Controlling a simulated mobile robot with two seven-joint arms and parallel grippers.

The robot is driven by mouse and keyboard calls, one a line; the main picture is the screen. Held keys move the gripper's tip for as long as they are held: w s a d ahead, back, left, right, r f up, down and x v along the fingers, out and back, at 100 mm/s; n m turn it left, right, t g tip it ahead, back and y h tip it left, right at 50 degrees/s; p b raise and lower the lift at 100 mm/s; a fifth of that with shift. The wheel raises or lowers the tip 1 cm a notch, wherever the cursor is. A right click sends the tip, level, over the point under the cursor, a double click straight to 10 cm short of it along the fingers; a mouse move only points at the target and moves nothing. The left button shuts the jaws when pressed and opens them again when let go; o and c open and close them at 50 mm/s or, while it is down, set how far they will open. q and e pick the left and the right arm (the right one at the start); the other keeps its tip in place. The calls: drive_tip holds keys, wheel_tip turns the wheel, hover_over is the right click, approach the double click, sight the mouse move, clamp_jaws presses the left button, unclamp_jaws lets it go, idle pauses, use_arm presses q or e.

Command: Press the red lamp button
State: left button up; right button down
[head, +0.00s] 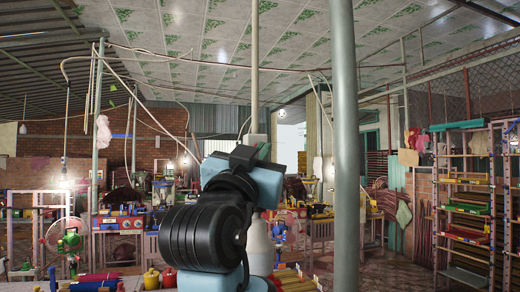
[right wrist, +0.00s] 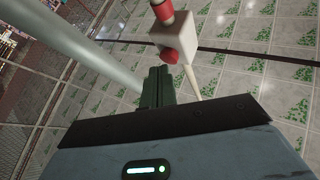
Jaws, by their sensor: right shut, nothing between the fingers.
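A pale box (right wrist: 185,38) with a red round button (right wrist: 170,56) on its near face shows at the top of the right wrist view. A red cylinder (right wrist: 163,12) sticks out from its upper end. In the head view a pale box (head: 256,139), which looks like the same one, sits on a thin pole just above my right gripper; its button is not visible there. My right gripper (head: 243,153) is raised in the middle, pointing away. In the right wrist view its shut, empty fingers (right wrist: 158,72) end close to the button. I cannot tell whether they touch. My left gripper is not in view.
A thick grey post (head: 345,140) stands just right of my right arm. A thin pole (head: 254,65) runs up from the box to the tiled ceiling. A shelf rack (head: 466,205) stands at the right.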

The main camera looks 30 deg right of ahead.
drive_tip(key=shift+w, duration=0.1)
drive_tip(key=shift+w+d, duration=0.1)
drive_tip(key=shift+w, duration=0.2)
drive_tip(key=shift+s, duration=0.1)
idle(0.4)
drive_tip(key=shift+s, duration=0.3)
drive_tip(key=s+a, duration=0.1)
drive_tip(key=s, duration=0.4)
drive_tip(key=shift+s+a, duration=0.3)
drive_tip(key=shift+s, duration=0.1)
idle(0.6)
drive_tip(key=shift+f, duration=0.1)
